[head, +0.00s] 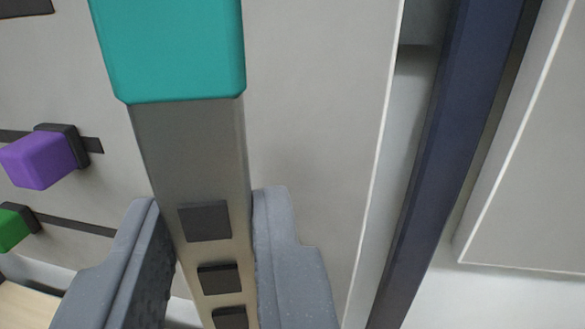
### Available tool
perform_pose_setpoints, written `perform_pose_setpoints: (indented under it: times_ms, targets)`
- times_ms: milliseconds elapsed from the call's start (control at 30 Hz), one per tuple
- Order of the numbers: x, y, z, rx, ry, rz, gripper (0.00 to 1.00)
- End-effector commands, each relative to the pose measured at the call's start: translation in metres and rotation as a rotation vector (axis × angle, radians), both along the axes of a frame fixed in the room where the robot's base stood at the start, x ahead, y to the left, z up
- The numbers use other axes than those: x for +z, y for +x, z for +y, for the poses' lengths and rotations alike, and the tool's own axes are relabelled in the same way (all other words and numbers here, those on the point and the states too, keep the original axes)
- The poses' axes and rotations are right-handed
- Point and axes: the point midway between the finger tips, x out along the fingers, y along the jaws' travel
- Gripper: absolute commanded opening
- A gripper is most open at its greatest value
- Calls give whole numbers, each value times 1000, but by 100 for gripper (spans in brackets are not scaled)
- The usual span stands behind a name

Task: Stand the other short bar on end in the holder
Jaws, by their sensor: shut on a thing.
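My gripper (211,200) is at the bottom of the view, with one grey finger on each side of a beige-grey bar (190,150). It is shut on this bar. The bar has a teal end block (172,50) at the top of the picture and a row of dark square patches along its face. Its lower end runs out of the bottom of the frame. I cannot make out the holder or a second bar in this view.
A pale grey panel (315,110) lies behind the bar. At left, a purple block (38,161) and a green block (12,230) stick out at dark slots. A dark blue beam (445,150) runs down the right, with another pale panel (530,190) beyond it.

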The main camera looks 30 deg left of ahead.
Motion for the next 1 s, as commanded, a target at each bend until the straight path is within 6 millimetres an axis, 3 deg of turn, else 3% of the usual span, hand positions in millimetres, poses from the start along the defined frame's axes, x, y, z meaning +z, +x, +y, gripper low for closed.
perform_pose_setpoints:
  times_ms: [367,1000]
  targets:
    - [-13,0,4,7,0,0,0]
    - [-56,1,1,1,0,1,0]
